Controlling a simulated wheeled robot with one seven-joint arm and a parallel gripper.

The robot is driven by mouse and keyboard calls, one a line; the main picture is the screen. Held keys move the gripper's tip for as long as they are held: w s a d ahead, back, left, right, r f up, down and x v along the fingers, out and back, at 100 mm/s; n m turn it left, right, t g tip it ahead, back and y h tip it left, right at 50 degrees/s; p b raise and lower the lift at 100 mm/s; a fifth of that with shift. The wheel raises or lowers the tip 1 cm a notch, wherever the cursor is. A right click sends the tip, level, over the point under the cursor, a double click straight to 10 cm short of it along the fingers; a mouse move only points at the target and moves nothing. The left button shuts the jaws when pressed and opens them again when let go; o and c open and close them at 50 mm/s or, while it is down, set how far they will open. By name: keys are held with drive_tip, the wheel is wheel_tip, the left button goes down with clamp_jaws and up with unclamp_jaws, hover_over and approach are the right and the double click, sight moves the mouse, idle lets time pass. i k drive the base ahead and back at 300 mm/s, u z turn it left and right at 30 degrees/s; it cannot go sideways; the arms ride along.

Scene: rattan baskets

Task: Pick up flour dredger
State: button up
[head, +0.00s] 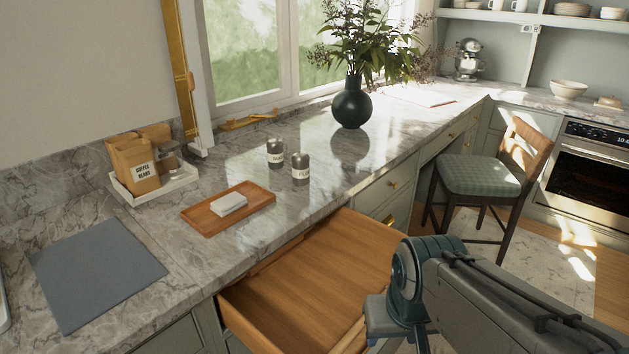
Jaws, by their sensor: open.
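The flour dredger (300,170) is a small dark-topped shaker with a pale label that seems to start with "FL". It stands upright on the marble counter, right of the wooden tray. A similar shaker (275,153) stands just behind it to the left; its label is too small to read. My arm comes in from the lower right, in front of the counter. Its gripper does not show in the head view, and nothing of mine is near the shakers.
A drawer (325,275) stands open below the counter. A wooden tray (203,221) holds a white block. A white tray (183,185) holds coffee bags. A green vase (351,104) stands behind the shakers. A chair (485,174) is at right. A grey mat (95,268) lies at left.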

sight(301, 166)
drive_tip(key=z, duration=0.6)
drive_tip(key=k, duration=0.8)
drive_tip(key=z, duration=0.9)
drive_tip(key=k, duration=0.45)
drive_tip(key=z, duration=0.35)
drive_tip(key=i, duration=1.45)
drive_tip(key=u, duration=0.3)
drive_tip(key=i, duration=1.55)
drive_tip(key=u, duration=0.6)
drive_tip(key=i, duration=1.55)
drive_tip(key=u, duration=1.45)
drive_tip(key=i, duration=0.8)
drive_tip(key=u, duration=1)
